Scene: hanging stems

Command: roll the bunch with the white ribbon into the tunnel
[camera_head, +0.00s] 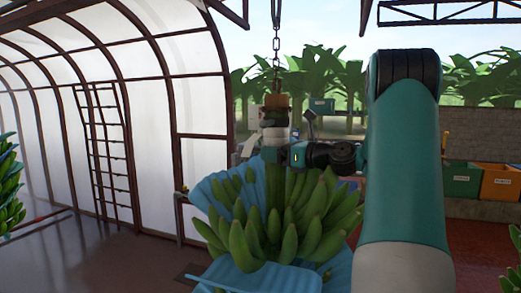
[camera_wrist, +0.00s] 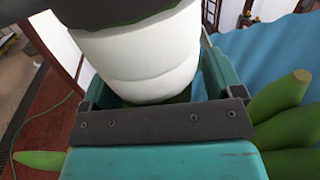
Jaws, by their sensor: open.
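A bunch of green bananas (camera_head: 270,225) hangs in the middle of the head view, with a blue sheet (camera_head: 212,188) partly around it. A white ribbon (camera_head: 275,132) is wrapped around its stem above the fruit. The wrist view shows the white wrapping (camera_wrist: 145,60) large and close. My gripper (camera_head: 277,155) is at the stem just below the ribbon, its teal jaws open around the stem. A dark bar of the gripper hides the lower stem in the wrist view. An arched tunnel (camera_head: 200,105) with pale panels and brown ribs stands at the left.
A chain (camera_head: 276,45) and brown block (camera_head: 276,100) hold the bunch from above. Another green bunch (camera_head: 10,195) shows at the left edge. A ladder-like frame (camera_head: 103,150) stands by the tunnel wall. Green (camera_head: 460,180) and orange (camera_head: 500,183) bins stand at the right.

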